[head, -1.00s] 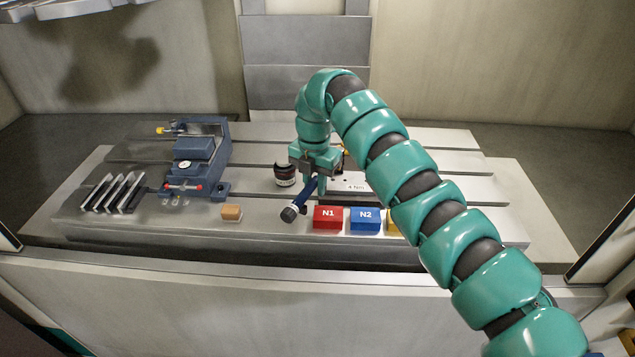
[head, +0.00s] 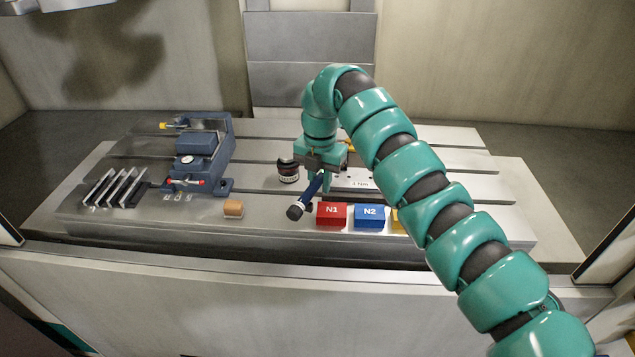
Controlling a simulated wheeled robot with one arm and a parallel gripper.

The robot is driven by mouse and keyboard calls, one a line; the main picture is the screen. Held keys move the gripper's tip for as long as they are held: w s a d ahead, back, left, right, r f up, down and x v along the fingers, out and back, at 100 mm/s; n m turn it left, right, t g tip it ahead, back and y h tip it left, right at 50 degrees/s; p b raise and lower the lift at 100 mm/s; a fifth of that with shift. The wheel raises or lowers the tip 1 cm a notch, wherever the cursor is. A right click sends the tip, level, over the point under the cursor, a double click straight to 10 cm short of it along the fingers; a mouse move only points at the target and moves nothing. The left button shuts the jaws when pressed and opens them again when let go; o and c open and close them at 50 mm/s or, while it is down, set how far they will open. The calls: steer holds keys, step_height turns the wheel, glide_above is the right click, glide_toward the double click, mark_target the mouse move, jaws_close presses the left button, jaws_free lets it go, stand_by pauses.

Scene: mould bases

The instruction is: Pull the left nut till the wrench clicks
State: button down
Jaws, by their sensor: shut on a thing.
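My gripper (head: 322,184) points down over the middle of the slotted table, shut on the wrench (head: 309,195). The wrench has a dark blue shaft and a black grip end, which slants toward the front left. Its far end is hidden behind my gripper. I cannot make out the left nut; my gripper and arm cover that area. A pale plate (head: 357,184) with small print, seemingly a torque value, shows just right of my gripper.
A dark jar (head: 288,171) stands close left of my gripper. Red N1 (head: 331,215) and blue N2 (head: 369,217) blocks sit in front, a yellow one partly behind my arm.

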steer(key=shift+s+a, duration=0.1)
steer(key=shift+a, duration=0.05)
steer(key=shift+r, duration=0.4)
steer(key=shift+r+p, duration=0.95)
steer(key=shift+r, duration=0.65)
steer(key=shift+f, duration=0.1)
